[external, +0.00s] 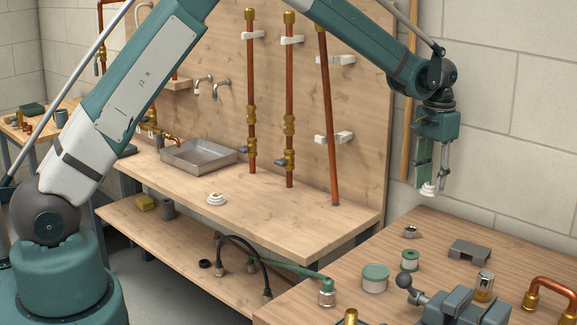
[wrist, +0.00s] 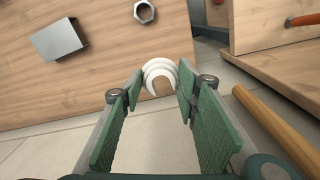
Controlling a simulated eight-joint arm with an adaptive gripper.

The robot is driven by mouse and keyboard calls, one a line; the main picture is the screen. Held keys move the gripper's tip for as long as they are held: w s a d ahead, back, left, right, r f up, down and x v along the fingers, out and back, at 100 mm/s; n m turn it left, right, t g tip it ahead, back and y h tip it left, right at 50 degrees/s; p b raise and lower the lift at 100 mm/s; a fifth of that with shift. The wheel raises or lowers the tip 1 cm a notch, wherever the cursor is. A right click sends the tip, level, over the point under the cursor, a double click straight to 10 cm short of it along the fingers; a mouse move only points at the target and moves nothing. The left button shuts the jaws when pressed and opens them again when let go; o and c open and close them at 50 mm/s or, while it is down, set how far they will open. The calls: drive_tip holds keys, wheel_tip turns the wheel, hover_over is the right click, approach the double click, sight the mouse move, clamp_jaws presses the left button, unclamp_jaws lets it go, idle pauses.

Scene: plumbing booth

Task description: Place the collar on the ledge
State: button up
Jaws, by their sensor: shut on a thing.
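My gripper (external: 430,178) is shut on a white stepped collar (external: 428,189), held in the air near the wall, behind the right-hand workbench. A similar white collar (external: 216,199) lies on the plumbing bench top. A small wooden ledge (external: 179,85) juts from the back panel, partly hidden by my arm; I cannot tell whether it is the task's ledge.
The plumbing bench (external: 290,215) carries a metal sink tray (external: 198,154) and upright copper pipes (external: 289,110). The right-hand workbench (external: 345,290) holds a vise (external: 450,308), a green-lidded tin (external: 375,278), a grey bracket (external: 470,251) and a nut (external: 411,232). The plumbing bench's front right is clear.

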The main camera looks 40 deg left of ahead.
drive_tip(key=s+a+f+n+b, duration=0.1)
drive_tip(key=s+a, duration=0.1)
drive_tip(key=a, duration=0.4)
drive_tip(key=s+a+f, duration=0.2)
drive_tip(key=a, duration=0.5)
drive_tip(key=m+p, duration=0.2)
hover_over(264, 218)
drive_tip(key=shift+f, duration=0.5)
drive_tip(key=shift+f, duration=0.1)
drive_tip(key=shift+f+b, duration=0.3)
drive_tip(key=shift+f, duration=2.7)
drive_tip(key=shift+f, duration=1.9)
